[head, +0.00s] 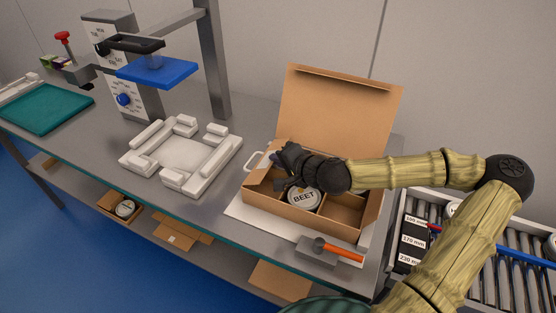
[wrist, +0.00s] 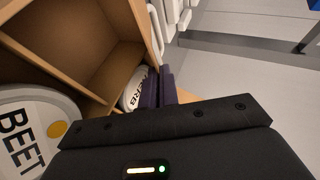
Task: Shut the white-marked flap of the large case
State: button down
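The large case is an open brown cardboard box (head: 290,208) on the bench, with its tall back lid (head: 340,105) standing upright. I cannot make out a white mark on the lid. A white loop (head: 256,161) shows at the case's left end, and a white bar by the case wall shows in the wrist view (wrist: 155,27). My gripper (head: 285,158) is over the case's left end. In the wrist view its dark fingers (wrist: 167,86) are close together with nothing visible between them. The fingers and hand hide part of that end.
Inside the case are a BEET tub (head: 304,198), a partly hidden tub with lettering (wrist: 136,90) and an empty compartment. A white fixture (head: 180,153) stands left of the case. An orange-handled tool (head: 338,249) lies in front. A roller conveyor (head: 480,255) is at right.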

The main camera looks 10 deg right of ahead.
jog(key=shift+d+f+y+b, duration=0.15)
jog(key=shift+f+y+b, duration=0.15)
jog(key=shift+f+b, duration=0.35)
jog(key=shift+s+r+t+b, duration=0.1)
jog(key=shift+t+b, duration=0.3)
jog(key=shift+b, duration=0.15)
jog(key=shift+r, duration=0.1)
jog(key=c, duration=2.1)
grip_release()
jog(key=o, duration=0.5)
jog(key=shift+c, duration=0.2)
jog(key=shift+d+r, duration=0.1)
